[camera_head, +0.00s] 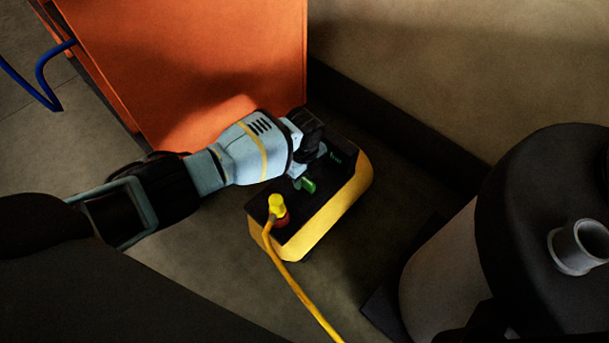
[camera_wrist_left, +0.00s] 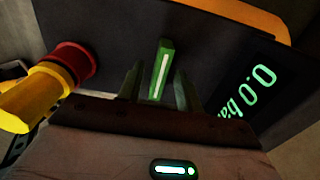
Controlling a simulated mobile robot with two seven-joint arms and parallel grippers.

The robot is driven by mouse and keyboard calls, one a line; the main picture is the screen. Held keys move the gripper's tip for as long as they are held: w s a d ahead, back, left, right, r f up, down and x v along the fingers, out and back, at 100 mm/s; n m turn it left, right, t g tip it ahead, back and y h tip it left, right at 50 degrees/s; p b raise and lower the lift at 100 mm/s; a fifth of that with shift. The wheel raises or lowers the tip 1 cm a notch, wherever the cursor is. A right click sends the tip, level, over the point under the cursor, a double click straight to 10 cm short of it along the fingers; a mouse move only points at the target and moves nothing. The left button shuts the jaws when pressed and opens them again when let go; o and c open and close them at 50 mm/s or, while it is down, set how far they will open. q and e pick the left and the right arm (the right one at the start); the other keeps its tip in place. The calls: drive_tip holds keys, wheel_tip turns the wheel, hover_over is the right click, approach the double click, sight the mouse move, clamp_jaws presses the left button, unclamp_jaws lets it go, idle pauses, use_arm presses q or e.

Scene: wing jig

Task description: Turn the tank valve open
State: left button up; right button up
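The tank (camera_head: 345,195) is a low yellow box with a black top, standing on the floor. Its valve handle (camera_head: 308,185) is a small green lever, shown in the left wrist view (camera_wrist_left: 162,68) with a pale stripe along it. A display (camera_wrist_left: 255,92) beside it reads "0.0 bar". My left gripper (camera_head: 301,178) reaches over the tank from the left. In the left wrist view its two fingers (camera_wrist_left: 158,80) stand apart, one on each side of the green handle, with a gap visible at the left finger. My right gripper is not in view.
A yellow plug (camera_head: 276,205) sits in a red socket (camera_head: 282,217) on the tank, with a yellow hose (camera_head: 299,287) running down. An orange cabinet (camera_head: 190,60) stands behind my left arm. A black-topped drum (camera_head: 530,205) stands at right. A blue cable (camera_head: 42,85) hangs at upper left.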

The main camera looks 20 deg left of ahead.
use_arm(q)
clamp_jaws()
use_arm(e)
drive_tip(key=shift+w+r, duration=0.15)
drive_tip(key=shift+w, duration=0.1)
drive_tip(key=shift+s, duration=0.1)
